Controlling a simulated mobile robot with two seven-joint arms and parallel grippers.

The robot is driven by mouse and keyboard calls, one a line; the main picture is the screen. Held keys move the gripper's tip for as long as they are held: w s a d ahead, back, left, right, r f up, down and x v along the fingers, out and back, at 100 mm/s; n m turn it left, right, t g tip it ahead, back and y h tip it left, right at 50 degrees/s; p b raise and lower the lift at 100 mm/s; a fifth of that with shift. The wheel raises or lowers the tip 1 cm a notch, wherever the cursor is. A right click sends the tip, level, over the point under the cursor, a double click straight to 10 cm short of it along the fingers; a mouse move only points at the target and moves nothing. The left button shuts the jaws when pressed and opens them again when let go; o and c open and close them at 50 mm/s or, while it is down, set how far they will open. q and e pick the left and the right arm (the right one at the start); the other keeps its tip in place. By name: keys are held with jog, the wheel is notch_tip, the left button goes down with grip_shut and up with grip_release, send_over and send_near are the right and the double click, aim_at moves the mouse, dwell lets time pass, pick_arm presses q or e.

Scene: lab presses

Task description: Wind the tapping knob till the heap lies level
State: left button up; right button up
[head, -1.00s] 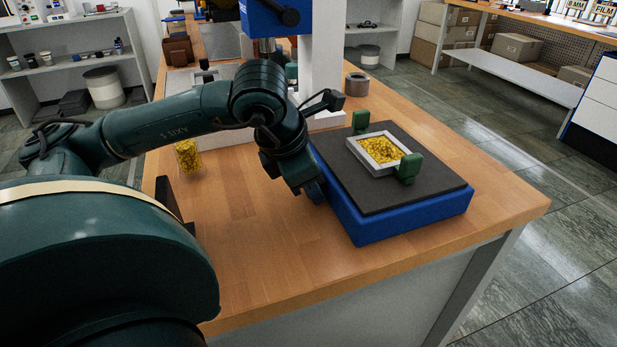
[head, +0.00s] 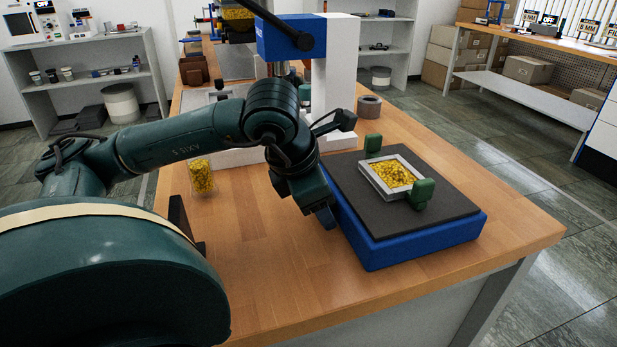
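The heap of yellow granules (head: 397,174) lies in a grey square frame (head: 371,179) on a dark-topped blue block (head: 420,243). Its surface looks uneven, but I cannot tell how high it stands. Green grips (head: 422,194) sit at two opposite sides of the frame. My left gripper (head: 326,216) points down at the left side of the blue block, close against it. Its fingers are mostly hidden by the wrist, so I cannot see whether they are open or shut. No tapping knob is visible; that side of the block is partly covered by my gripper. My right gripper is out of view.
A clear cup of yellow granules (head: 202,177) stands on the wooden bench (head: 270,260) at the left. A blue-headed press (head: 290,38) with a white column stands behind my arm. A grey ring (head: 369,106) lies beyond the block. The bench's front right is clear.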

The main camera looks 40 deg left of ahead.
pick_arm(q)
jog(key=p+v, duration=0.2)
jog(key=v, duration=1)
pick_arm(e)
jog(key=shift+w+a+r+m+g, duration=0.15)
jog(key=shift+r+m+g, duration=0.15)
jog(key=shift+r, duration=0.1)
pick_arm(q)
jog(key=shift+d+r, duration=0.1)
